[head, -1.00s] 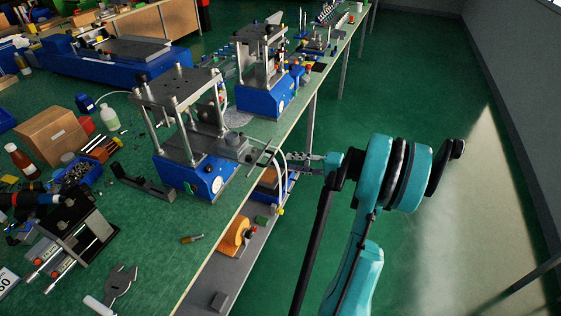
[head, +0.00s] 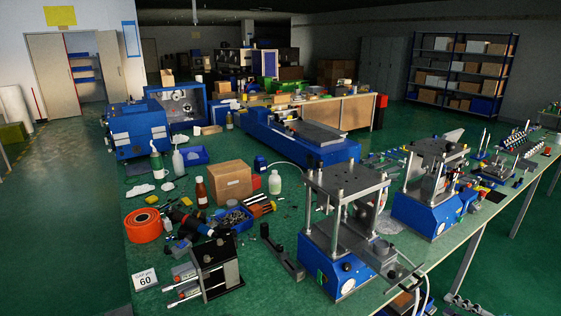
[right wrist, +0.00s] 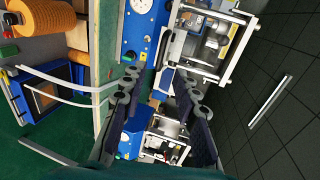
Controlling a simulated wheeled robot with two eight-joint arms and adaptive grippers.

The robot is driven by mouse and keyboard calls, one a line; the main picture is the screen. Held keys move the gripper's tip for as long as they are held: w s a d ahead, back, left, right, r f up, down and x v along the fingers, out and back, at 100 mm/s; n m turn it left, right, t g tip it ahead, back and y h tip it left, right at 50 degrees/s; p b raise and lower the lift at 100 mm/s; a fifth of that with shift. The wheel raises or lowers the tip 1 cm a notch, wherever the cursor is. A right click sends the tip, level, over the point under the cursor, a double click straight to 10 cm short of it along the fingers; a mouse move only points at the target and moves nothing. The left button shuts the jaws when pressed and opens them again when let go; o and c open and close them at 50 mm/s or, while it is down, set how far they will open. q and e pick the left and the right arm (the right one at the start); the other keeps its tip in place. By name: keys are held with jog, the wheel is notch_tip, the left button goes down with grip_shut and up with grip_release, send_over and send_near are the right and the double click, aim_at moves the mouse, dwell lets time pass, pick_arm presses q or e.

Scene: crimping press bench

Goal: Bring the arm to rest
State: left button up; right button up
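My right gripper (head: 459,299) just shows at the bottom edge of the head view, right of the bench edge. In the right wrist view its two fingers (right wrist: 158,78) stand apart with nothing held between them. The arm behind it is out of the head view. The near crimping press (head: 345,265), with a blue base, steel posts and a gauge, stands on the bench left of the gripper. Blue press bases (right wrist: 135,40) also show beyond the fingers in the wrist view. My left gripper is not in view.
A second blue press (head: 425,210) stands farther along the green bench top (head: 275,285). A cardboard box (head: 231,181), bottles, an orange spool (head: 144,225) and a black fixture (head: 217,268) crowd the left part. Green floor right of the bench is open.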

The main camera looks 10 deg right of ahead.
jog(key=w+a+n+g+h, duration=0.1)
jog(key=w+a+n+g, duration=0.15)
jog(key=a, duration=0.85)
jog(key=w+a+n+g, duration=0.2)
jog(key=w+a+g, duration=0.15)
jog(key=a, duration=0.75)
jog(key=s+a+n+h, duration=0.5)
jog(key=s+a+n, duration=0.4)
jog(key=s+a, duration=0.2)
jog(key=a, duration=0.2)
jog(key=shift+a+f+g, duration=0.3)
jog(key=shift+a+g, duration=0.05)
jog(key=shift+g, duration=0.05)
